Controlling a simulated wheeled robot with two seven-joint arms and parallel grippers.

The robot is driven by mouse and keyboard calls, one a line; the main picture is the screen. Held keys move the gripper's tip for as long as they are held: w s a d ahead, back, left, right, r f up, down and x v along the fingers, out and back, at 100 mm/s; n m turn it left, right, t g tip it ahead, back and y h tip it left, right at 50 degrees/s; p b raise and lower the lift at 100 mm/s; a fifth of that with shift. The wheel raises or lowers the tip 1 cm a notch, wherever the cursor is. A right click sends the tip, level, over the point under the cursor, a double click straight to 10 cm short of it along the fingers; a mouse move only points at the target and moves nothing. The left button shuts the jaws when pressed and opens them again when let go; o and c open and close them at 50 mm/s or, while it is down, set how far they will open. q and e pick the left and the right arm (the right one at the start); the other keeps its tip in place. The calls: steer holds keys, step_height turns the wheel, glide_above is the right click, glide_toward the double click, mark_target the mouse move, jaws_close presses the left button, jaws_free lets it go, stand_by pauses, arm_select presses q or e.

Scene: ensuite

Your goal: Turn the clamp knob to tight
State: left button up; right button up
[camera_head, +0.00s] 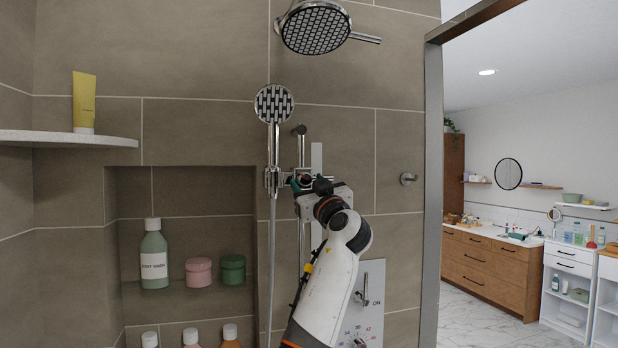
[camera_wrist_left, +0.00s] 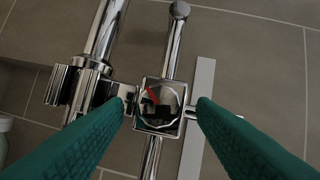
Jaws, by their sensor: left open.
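The shower clamp sits on a chrome vertical rail (camera_head: 301,150) on the tiled wall. In the left wrist view its faceted chrome knob (camera_wrist_left: 160,104) faces the camera and shows a red mark at the upper left. A chrome hand-shower holder (camera_wrist_left: 78,88) joins it on the left. The hand shower (camera_head: 274,104) hangs in this holder in the head view. My left gripper (camera_head: 296,183) is open, with its green fingers on either side of the knob (camera_wrist_left: 162,106). I cannot tell whether they touch it. In the head view the gripper hides the knob. My right gripper is out of view.
A hose (camera_head: 270,270) hangs left of the rail. A control plate (camera_head: 372,300) with a lever is below right, and a wall hook (camera_head: 408,178) is further right. A niche (camera_head: 180,290) with bottles and jars is at left. An overhead shower (camera_head: 315,28) hangs above.

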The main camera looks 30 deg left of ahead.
arm_select(q)
steer(key=shift+a, duration=0.1)
steer(key=shift+c, duration=0.3)
steer(key=c, duration=0.9)
